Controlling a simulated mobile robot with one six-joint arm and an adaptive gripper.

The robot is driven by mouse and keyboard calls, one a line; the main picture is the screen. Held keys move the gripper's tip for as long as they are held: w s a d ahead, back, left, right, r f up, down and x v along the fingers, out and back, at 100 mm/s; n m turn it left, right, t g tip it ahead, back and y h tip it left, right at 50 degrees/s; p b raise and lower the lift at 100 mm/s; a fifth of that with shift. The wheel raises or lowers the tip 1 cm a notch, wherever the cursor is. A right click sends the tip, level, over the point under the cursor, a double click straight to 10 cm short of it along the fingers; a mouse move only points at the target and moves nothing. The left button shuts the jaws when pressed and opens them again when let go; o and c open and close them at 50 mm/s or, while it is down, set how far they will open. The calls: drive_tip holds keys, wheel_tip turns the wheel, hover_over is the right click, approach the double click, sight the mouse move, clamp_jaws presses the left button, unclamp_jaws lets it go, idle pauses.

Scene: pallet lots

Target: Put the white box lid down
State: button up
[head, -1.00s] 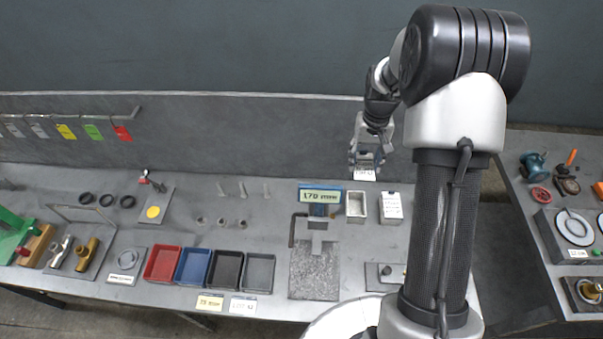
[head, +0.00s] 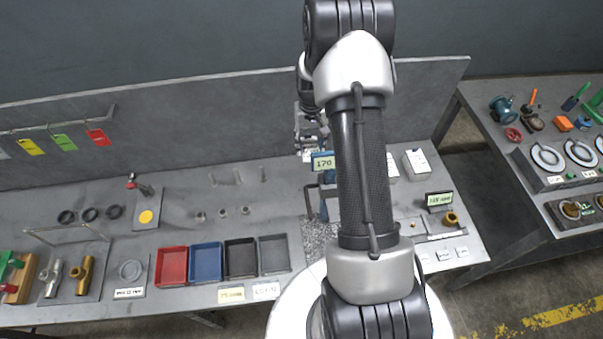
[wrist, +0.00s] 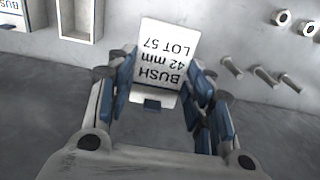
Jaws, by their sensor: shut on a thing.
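My gripper (wrist: 160,85) is shut on the white box lid (wrist: 168,45), a pale plate with an upside-down label reading "BUSH 42 mm LOT 57" in the wrist view. Blue finger pads lie at both sides of it. In the head view my gripper (head: 308,140) is above the back of the grey bench, with the lid's white edge (head: 308,156) just showing below it. An open, empty white box (wrist: 78,18) stands at the upper left of the wrist view. My arm hides part of it in the head view.
A labelled white box (head: 416,163) stands right of the open one. Upright bolts (head: 238,176) stand left of my gripper. A display reading 170 (head: 323,163) stands close below it. Red (head: 172,266) and other trays sit in front. The back panel (head: 200,120) rises behind.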

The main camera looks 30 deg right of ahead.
sight(308, 178)
wheel_tip(308, 178, down, 16)
drive_tip(key=shift+w+r+b, duration=0.1)
drive_tip(key=shift+r+b, duration=0.05)
drive_tip(key=shift+b, duration=0.95)
drive_tip(key=o, duration=0.4)
drive_tip(key=shift+f, duration=0.2)
drive_tip(key=o, duration=0.4)
drive_tip(key=shift+o, duration=0.2)
drive_tip(key=shift+r, duration=0.1)
